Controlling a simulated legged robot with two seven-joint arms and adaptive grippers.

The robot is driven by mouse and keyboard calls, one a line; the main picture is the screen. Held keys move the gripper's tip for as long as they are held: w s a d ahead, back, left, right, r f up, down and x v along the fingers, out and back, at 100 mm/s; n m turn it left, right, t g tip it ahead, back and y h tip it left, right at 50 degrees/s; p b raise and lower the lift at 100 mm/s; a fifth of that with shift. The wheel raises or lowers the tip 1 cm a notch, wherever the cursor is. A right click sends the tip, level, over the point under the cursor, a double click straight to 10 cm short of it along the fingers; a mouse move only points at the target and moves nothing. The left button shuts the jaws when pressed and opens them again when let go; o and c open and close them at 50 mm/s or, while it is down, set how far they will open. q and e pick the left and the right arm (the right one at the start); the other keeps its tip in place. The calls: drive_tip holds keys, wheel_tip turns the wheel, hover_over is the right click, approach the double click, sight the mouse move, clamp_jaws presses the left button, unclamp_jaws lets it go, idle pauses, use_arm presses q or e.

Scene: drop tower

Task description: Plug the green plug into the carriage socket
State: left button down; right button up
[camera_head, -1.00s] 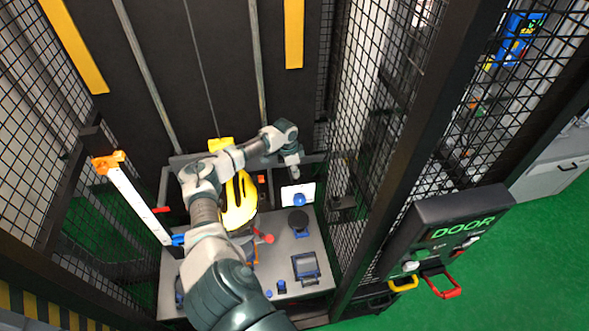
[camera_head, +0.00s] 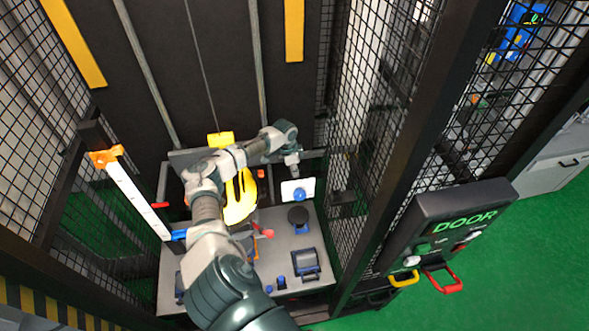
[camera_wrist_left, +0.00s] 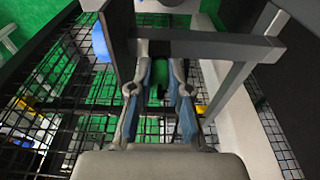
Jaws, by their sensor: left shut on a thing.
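My left arm reaches into the caged tower from the bottom of the head view. My left gripper (camera_head: 292,168) hangs at the right end of the grey carriage bar, just above a white plate with a blue knob (camera_head: 299,193). In the left wrist view my left gripper (camera_wrist_left: 159,72) is shut on a dark green piece, the green plug (camera_wrist_left: 158,88), seen between the two fingers. In the head view the plug is too small to make out. The carriage (camera_head: 180,158) carries a yellow block and a yellow rounded body. Its socket cannot be made out. My right gripper is out of view.
A grey bench (camera_head: 317,238) below holds a black disc, a blue-framed part and small blue pieces. A white post with an orange top (camera_head: 133,193) stands left. Mesh walls enclose the tower. A DOOR box (camera_head: 450,222) with yellow and red handles is outside, right.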

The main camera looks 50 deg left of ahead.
use_arm(q)
drive_tip(key=shift+f, duration=0.1)
idle(0.5)
drive_tip(key=c, duration=1)
unclamp_jaws()
drive_tip(key=r, duration=0.4)
drive_tip(key=s+r, duration=0.1)
drive_tip(key=r, duration=0.2)
drive_tip(key=a+r, duration=0.1)
drive_tip(key=r, duration=0.3)
drive_tip(key=shift+s+r, duration=0.3)
